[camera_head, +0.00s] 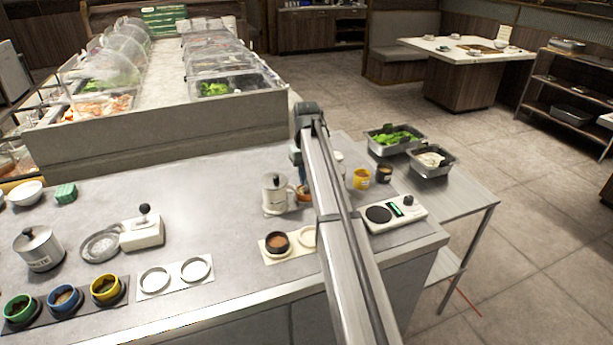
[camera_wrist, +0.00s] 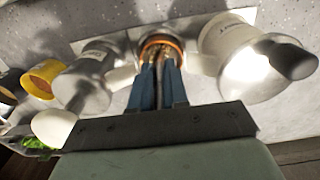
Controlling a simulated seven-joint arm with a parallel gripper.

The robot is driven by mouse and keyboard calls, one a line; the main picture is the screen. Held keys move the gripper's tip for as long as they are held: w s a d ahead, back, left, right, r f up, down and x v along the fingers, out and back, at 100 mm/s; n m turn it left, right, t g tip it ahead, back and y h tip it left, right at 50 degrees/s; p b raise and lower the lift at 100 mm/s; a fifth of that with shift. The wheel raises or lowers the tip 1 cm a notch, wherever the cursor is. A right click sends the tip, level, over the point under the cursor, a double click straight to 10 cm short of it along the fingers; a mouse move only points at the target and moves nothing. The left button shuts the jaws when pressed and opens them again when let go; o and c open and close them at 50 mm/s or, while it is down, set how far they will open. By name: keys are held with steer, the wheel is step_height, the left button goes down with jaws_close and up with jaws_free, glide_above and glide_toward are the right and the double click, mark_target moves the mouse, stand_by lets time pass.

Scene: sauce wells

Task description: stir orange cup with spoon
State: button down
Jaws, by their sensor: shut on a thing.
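The orange cup (camera_wrist: 178,45) stands just beyond my fingertips in the wrist view, with its orange rim showing. In the head view, a small part of the cup (camera_head: 304,193) shows beside my arm, which hides the rest. My gripper (camera_wrist: 161,64) has blue fingers pointing at the cup's mouth, shut on the spoon. Only a thin, dark sliver of the spoon (camera_wrist: 159,66) shows between the fingers; its bowl end cannot be made out. In the head view, my gripper (camera_head: 297,157) is mostly behind the arm.
A lidded steel pot (camera_head: 275,197) stands close left of the orange cup. A yellow cup (camera_head: 361,179), a black cup (camera_head: 384,174) and a scale (camera_head: 396,213) are to the right. A brown cup (camera_head: 277,243) sits nearer the front edge.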

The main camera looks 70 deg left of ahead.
steer(key=shift+r, duration=0.1)
steer(key=shift+r, duration=1.7)
